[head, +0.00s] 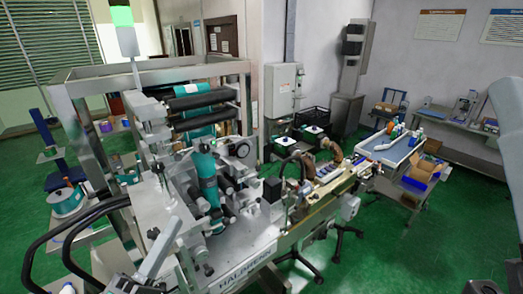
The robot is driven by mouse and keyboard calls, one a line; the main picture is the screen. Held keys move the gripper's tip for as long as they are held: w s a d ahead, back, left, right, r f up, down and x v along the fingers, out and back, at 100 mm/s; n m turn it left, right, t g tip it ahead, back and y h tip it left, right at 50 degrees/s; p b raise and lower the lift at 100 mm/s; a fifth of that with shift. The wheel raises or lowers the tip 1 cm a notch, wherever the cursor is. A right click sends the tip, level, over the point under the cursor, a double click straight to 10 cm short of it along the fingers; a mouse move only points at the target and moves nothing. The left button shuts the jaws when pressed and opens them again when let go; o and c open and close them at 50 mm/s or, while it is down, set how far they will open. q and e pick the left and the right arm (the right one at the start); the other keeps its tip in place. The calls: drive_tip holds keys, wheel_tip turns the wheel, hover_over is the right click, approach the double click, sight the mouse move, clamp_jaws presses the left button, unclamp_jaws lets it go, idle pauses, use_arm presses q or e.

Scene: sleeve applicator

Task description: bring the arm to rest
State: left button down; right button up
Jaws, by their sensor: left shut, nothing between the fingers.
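My left gripper (128,284) shows in part at the bottom left of the head view, cut off by the lower edge. It is shut and empty, in front of the near side of the sleeve applicator machine (232,255). A pale link of my right arm (507,120) shows at the right edge. My right gripper is not in view.
Black cables (85,222) loop near my left gripper. Green floor (440,235) is open at the right.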

use_arm(q)
drive_tip(key=s+d+r+m+t+h, duration=0.1)
drive_tip(key=s+d+r+m, duration=0.15)
drive_tip(key=r, duration=0.55)
drive_tip(key=s+d+r+m+t+h, duration=0.15)
drive_tip(key=r+m, duration=0.25)
drive_tip(key=r, duration=0.4)
drive_tip(key=s+a+r+m+t+y, duration=0.3)
drive_tip(key=s+a+r+m+y, duration=0.2)
drive_tip(key=s+r+m+y, duration=0.2)
wheel_tip(320, 180, up, 3)
drive_tip(key=shift+s+a+f, duration=0.1)
drive_tip(key=shift+s+a, duration=0.05)
drive_tip(key=shift+a, duration=0.05)
drive_tip(key=shift+t+y, duration=0.25)
